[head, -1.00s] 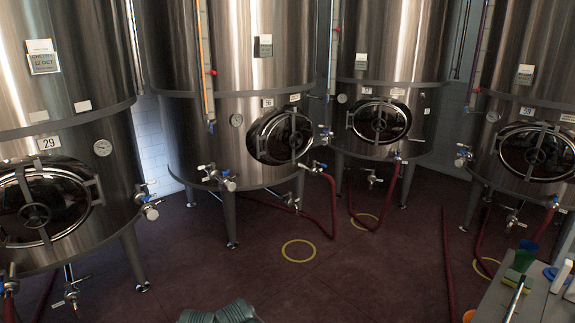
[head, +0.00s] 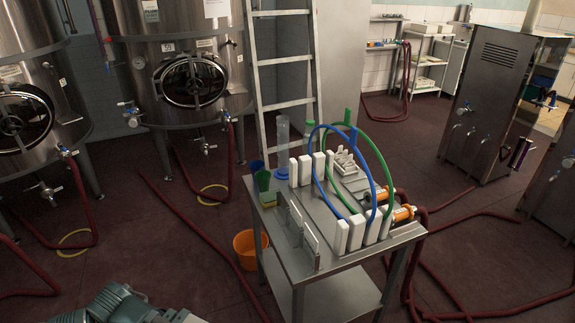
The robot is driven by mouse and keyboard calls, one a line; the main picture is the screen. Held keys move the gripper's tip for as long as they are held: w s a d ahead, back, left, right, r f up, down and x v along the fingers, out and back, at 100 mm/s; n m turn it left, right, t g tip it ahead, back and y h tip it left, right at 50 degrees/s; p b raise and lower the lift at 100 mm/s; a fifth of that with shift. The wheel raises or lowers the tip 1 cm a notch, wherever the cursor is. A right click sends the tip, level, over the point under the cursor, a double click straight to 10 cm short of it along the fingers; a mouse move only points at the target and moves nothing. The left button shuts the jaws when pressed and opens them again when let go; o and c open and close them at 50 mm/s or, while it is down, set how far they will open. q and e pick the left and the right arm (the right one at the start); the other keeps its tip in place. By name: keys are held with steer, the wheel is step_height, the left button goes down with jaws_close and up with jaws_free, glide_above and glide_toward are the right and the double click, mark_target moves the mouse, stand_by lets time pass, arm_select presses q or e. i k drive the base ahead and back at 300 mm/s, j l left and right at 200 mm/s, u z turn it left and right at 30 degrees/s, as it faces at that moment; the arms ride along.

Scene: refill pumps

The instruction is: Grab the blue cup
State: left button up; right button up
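The blue cup (head: 257,166) is a small dark blue cup on the far left corner of a metal table (head: 330,228). A green cup (head: 263,181) stands in front of it and hides part of it.
White upright blocks, blue and green hoops (head: 375,165), a clear cylinder (head: 283,138) and orange-ended parts (head: 402,213) crowd the table. An orange bucket (head: 246,248) stands beside it on the floor. Red hoses (head: 200,225) cross the floor. A ladder (head: 286,62) stands behind.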

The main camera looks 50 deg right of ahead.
mark_target(255, 167)
steer(key=i+z, duration=0.25)
steer(key=z, duration=0.25)
steer(key=i+j+z, duration=0.15)
steer(key=z, duration=0.3)
steer(key=i+j+z, duration=0.2)
steer(key=z, duration=0.3)
steer(key=i+j+z, duration=0.15)
steer(key=j+z, duration=0.15)
steer(key=z, duration=0.2)
steer(key=i+j+z, duration=0.3)
steer(key=j+z, duration=0.3)
